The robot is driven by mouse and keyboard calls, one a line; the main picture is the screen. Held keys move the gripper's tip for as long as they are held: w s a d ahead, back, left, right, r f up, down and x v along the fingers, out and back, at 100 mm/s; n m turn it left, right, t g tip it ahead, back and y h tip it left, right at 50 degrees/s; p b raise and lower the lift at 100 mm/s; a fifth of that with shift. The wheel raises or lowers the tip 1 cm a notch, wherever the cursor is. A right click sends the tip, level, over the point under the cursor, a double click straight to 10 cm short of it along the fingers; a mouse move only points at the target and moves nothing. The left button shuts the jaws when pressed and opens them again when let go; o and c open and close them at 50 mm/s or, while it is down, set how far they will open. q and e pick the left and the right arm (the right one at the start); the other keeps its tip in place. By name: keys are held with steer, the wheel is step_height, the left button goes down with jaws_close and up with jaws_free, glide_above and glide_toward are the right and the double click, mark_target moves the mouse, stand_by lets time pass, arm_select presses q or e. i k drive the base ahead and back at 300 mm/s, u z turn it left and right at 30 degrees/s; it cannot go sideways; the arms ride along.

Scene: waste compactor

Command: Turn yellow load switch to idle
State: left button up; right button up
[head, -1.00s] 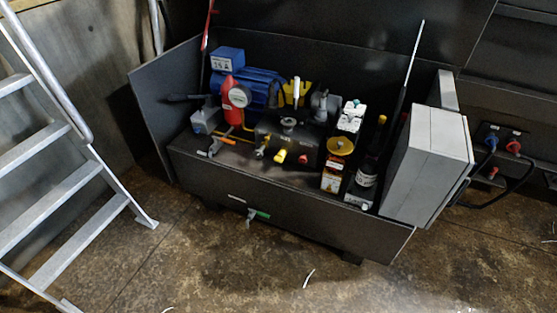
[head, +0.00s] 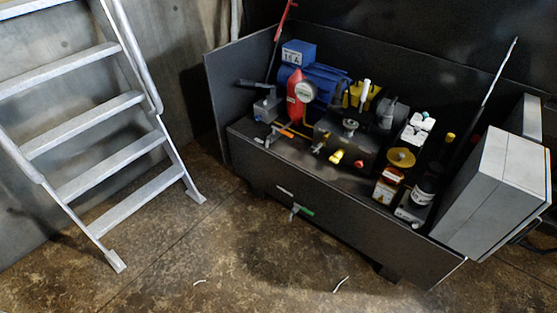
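A small yellow knob (head: 337,156) sits on the front of a dark block (head: 345,135) inside the black open-topped unit, beside a small red knob (head: 359,163). I cannot tell for sure whether this yellow knob is the load switch, and its setting is too small to read. A yellow part (head: 360,95) stands behind the block, and a yellow round cap (head: 401,157) sits to its right. Neither of my grippers is in the head view.
The black unit (head: 330,218) has raised walls and a blue motor (head: 318,84) inside. A grey box (head: 495,190) is at its right end. A metal ladder (head: 110,160) stands at left. The floor (head: 240,265) in front is mostly clear, with small white scraps.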

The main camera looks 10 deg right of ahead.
mark_target(339, 153)
steer(key=u, duration=0.95)
steer(key=i, duration=1.6)
steer(key=z, duration=2.6)
steer(key=k, duration=0.3)
